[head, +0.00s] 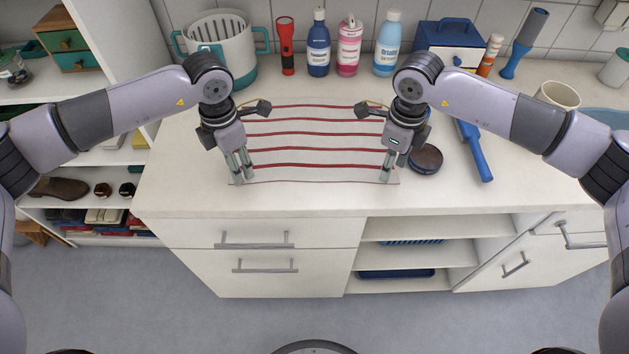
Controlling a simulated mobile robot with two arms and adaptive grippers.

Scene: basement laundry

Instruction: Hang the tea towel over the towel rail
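The tea towel (315,143) is pale with several red stripes and lies spread flat on the white counter. My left gripper (244,178) points down at the towel's near left corner. My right gripper (385,176) points down at its near right corner. The fingertips of both are at or just above the cloth; whether they pinch it cannot be made out. No towel rail can be clearly identified in the head view.
Behind the towel stand a grey-white basket (222,45), a red torch (286,48) and several bottles (350,48). A round dark-topped brush or tin (426,159) and a blue-handled tool (476,153) lie to the right. The counter's front strip (300,202) is clear.

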